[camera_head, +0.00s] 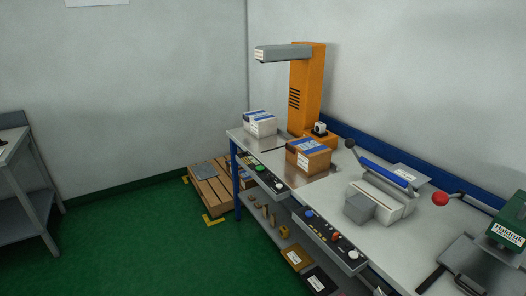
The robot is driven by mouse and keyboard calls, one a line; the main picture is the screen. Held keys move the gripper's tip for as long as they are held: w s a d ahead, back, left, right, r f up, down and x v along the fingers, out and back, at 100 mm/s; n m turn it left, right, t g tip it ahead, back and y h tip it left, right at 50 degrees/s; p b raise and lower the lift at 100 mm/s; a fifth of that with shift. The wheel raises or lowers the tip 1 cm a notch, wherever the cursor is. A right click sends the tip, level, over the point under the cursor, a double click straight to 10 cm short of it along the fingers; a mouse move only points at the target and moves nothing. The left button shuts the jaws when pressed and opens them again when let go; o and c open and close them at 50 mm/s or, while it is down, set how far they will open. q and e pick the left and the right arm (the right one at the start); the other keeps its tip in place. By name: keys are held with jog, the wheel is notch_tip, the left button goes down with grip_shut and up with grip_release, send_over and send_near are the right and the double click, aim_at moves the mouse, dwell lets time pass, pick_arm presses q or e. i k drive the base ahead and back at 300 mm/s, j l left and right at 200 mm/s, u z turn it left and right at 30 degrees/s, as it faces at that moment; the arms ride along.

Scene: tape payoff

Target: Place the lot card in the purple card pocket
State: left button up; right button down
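I make out no lot card and no purple card pocket in the head view. A small pale sheet (404,172) lies behind the blue roller on the bench; whether it is a card I cannot tell. I cannot make out either of my grippers in this view.
A long workbench (338,194) carries an orange column machine (308,88), a white-and-blue box (260,124), a brown box (308,158), a blue-roller device (385,174) and a green machine (510,226). A wooden pallet (210,188) stands beyond.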

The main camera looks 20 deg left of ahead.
aim_at(259, 124)
jog(key=i+j+u, duration=0.15)
jog(key=u, duration=1.2)
jog(key=i+u, duration=0.1)
jog(key=i, duration=4)
jog(key=i+z, duration=0.25)
jog(key=i, duration=0.25)
jog(key=i+j+z, duration=0.3)
jog(key=i, duration=0.2)
